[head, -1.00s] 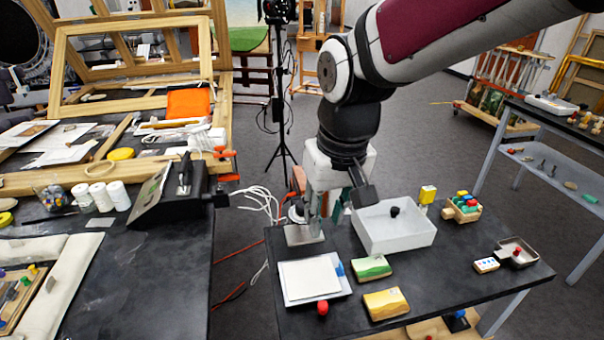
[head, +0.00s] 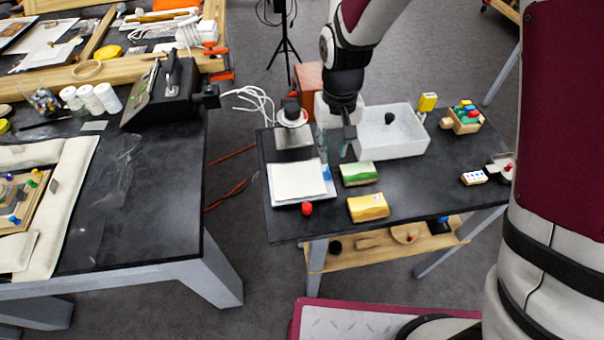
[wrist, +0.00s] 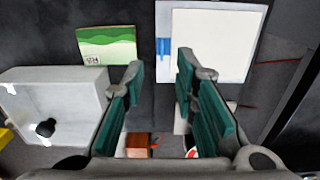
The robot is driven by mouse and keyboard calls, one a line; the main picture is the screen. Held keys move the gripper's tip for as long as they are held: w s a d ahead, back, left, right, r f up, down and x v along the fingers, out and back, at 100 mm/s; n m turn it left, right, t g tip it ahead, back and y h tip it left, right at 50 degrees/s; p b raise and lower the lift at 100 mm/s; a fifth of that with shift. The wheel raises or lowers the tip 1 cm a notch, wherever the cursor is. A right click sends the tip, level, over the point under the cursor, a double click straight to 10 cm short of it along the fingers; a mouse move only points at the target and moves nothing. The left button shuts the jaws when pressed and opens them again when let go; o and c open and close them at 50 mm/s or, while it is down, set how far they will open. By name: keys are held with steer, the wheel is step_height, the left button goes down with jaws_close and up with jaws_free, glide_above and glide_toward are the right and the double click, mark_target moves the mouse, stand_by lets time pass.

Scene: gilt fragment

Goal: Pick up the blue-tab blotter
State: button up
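The blotter is a flat pale board (head: 283,201) with a cream sheet on top (head: 298,180) and a blue tab (head: 326,173) on its right edge. It lies at the near left of the small dark table. In the wrist view the sheet (wrist: 212,45) is at upper right, with the blue tab (wrist: 163,48) on its left edge. My gripper (head: 336,148) is above the table, just behind the tab. In the wrist view its teal fingers (wrist: 161,70) are spread and empty, apart from the blotter. Its exact height is hard to tell.
A green-and-cream block (head: 358,174) and a yellow block (head: 368,207) lie right of the blotter. A red ball (head: 307,209) is at its front edge.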

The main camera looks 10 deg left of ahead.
mark_target(328, 169)
steer(key=shift+w+a+f+p, duration=0.1)
steer(key=shift+f+p, duration=0.1)
steer(key=shift+f, duration=1.65)
steer(key=shift+a+f+p, duration=0.1)
steer(key=shift+f+p, duration=0.1)
steer(key=shift+f, duration=1.65)
steer(key=shift+c, duration=0.3)
jaws_close()
